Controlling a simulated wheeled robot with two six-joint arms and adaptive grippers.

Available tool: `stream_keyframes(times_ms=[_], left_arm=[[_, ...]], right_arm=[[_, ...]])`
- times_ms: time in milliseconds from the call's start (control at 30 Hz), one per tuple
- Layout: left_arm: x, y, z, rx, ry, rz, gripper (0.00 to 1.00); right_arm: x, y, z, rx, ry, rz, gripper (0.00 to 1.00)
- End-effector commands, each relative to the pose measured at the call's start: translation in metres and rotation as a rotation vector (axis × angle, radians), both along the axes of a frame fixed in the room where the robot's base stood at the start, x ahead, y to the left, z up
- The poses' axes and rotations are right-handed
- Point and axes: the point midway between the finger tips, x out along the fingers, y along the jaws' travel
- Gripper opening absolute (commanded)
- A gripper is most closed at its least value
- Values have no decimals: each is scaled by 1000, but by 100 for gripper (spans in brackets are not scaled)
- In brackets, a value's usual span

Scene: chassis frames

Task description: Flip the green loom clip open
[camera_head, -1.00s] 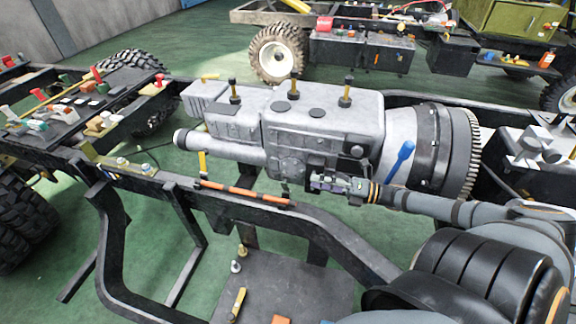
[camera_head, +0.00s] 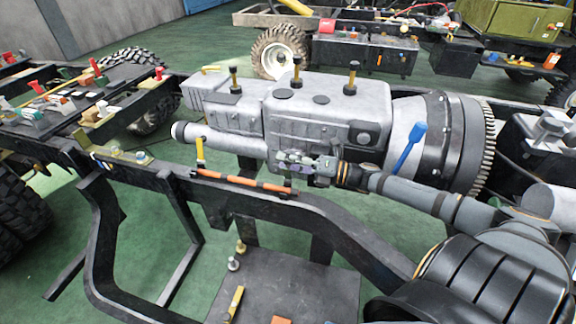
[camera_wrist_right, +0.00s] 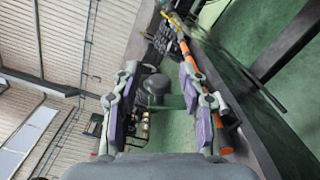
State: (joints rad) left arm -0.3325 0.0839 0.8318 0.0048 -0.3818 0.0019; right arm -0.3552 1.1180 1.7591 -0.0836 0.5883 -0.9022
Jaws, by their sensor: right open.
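My right gripper (camera_head: 286,164) reaches in from the right, in front of the grey gearbox and above the right end of an orange loom (camera_head: 245,182) on the black chassis rail. In the right wrist view the gripper (camera_wrist_right: 158,85) has its purple-padded fingers apart. A dark green bar (camera_wrist_right: 174,102), seemingly the green loom clip, shows between them, closer to the right finger; whether it touches cannot be told. The fingers cover this spot in the head view. The loom (camera_wrist_right: 188,60) runs past the right finger. My left gripper is out of view.
A yellow upright piece (camera_head: 200,149) stands at the loom's left end. The grey gearbox (camera_head: 325,120) with a blue lever (camera_head: 409,146) is close behind the gripper. The black rail (camera_head: 330,215) runs below it. Loose coloured parts lie on the left chassis.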

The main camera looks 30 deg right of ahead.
Motion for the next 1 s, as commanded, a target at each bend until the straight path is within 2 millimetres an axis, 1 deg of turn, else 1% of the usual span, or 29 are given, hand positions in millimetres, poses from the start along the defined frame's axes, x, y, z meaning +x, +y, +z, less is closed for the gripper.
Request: stream_keyframes(times_ms=[100, 133, 433, 833, 1000], left_arm=[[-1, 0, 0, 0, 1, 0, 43], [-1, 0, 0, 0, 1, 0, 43], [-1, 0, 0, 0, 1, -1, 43], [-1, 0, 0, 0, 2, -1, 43], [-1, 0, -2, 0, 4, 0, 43]], right_arm=[[0, 0, 0, 0, 0, 0, 43], [0, 0, 0, 0, 0, 0, 40], [0, 0, 0, 0, 0, 0, 0], [0, 0, 0, 3, 3, 1, 0], [1, -2, -1, 32, 28, 1, 0]])
